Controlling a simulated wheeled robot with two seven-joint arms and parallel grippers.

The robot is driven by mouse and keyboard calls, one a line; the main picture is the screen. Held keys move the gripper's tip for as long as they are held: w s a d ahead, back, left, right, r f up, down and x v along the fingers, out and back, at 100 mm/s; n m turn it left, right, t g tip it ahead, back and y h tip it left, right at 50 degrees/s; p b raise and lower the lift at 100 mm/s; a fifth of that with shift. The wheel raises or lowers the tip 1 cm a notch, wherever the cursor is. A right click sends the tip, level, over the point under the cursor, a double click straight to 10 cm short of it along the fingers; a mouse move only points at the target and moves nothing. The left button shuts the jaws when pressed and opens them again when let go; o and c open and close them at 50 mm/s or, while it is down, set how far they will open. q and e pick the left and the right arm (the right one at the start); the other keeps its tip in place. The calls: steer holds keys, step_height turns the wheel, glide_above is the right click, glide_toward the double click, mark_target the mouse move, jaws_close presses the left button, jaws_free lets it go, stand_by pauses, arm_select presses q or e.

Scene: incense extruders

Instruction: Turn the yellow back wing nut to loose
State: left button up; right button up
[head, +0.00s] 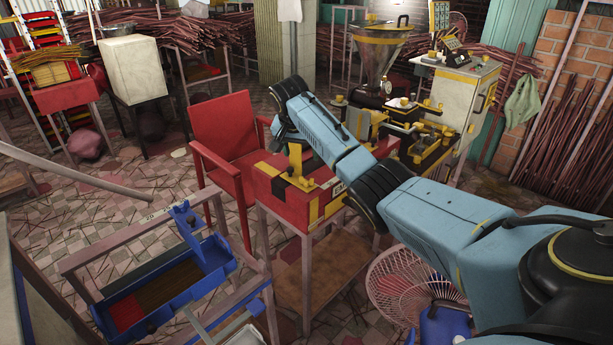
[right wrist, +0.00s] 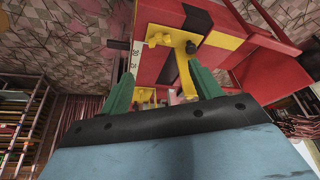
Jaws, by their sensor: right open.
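A red box (head: 318,182) with yellow and black fittings stands on a frame in the middle of the head view. A yellow upright bracket (head: 296,165) rises from its left part. The bracket also shows close up in the right wrist view (right wrist: 184,62). I cannot make out the wings of the yellow back wing nut for certain. My right gripper (right wrist: 165,52) is open, its two green fingers apart on either side of the bracket's lower part in the picture, with nothing held. My left gripper is not in view.
A red chair (head: 225,130) stands behind and left of the box. A blue tray (head: 165,285) sits on a rack at the front left. A metal hopper machine (head: 380,50) stands behind, and a wicker fan guard (head: 400,283) is at the front right.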

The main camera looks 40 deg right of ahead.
steer(key=b, duration=0.2)
glide_above(307, 178)
steer(key=s+a, duration=0.1)
steer(key=a, duration=0.1)
step_height(307, 178, down, 8)
steer(key=shift+r, duration=0.1)
steer(key=b+x, duration=0.4)
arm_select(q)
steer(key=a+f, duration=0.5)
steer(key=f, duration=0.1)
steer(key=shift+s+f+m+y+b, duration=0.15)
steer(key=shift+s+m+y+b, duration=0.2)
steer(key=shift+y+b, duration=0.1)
arm_select(e)
steer(key=shift+d+f, duration=0.45)
steer(key=shift+f, duration=0.05)
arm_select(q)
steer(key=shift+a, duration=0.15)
